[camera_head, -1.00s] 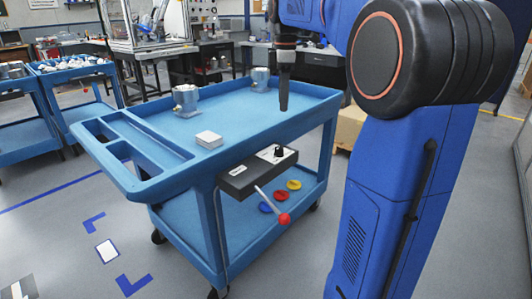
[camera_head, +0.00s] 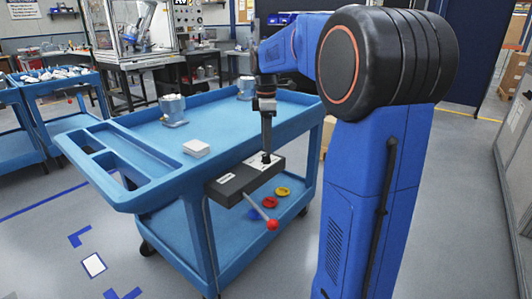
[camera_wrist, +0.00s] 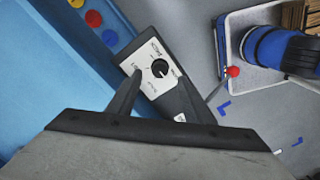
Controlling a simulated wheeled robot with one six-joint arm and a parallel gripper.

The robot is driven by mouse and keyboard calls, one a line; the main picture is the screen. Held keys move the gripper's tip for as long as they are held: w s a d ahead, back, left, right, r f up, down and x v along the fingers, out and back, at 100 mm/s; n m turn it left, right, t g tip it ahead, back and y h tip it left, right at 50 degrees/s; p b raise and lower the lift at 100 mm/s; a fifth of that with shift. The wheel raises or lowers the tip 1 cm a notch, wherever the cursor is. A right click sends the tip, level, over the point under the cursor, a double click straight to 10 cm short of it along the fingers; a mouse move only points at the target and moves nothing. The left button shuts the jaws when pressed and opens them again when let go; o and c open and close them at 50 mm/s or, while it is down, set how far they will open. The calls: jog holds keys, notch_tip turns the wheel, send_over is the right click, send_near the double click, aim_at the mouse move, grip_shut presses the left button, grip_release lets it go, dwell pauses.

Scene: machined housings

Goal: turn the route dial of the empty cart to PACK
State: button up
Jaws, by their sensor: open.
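The blue cart (camera_head: 105,188) stands in front of me, with a dark control box (camera_head: 232,184) on its near side. The route dial is a round black knob (camera_wrist: 159,68) on the box's white label plate (camera_wrist: 147,62); its printed words are too small to read surely. My gripper (camera_wrist: 160,77) is open, one finger on each side of the knob, with no clear contact. In the head view my gripper (camera_head: 266,154) points down over the plate and mostly hides the knob. The cart's top is not bare: it holds two grey-blue housings (camera_head: 173,110) (camera_head: 246,88) and a white stack (camera_head: 196,148).
A lever with a red ball (camera_head: 272,224) sticks out below the box. Coloured discs (camera_head: 283,191) lie on the lower shelf. Another blue cart (camera_head: 65,87) loaded with parts stands at the left. Cardboard boxes (camera_head: 517,75) are at the right.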

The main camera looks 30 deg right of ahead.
aim_at(266, 155)
jog(key=shift+f, duration=2.7)
jog(key=c, duration=1.1)
jog(key=shift+o, duration=0.2)
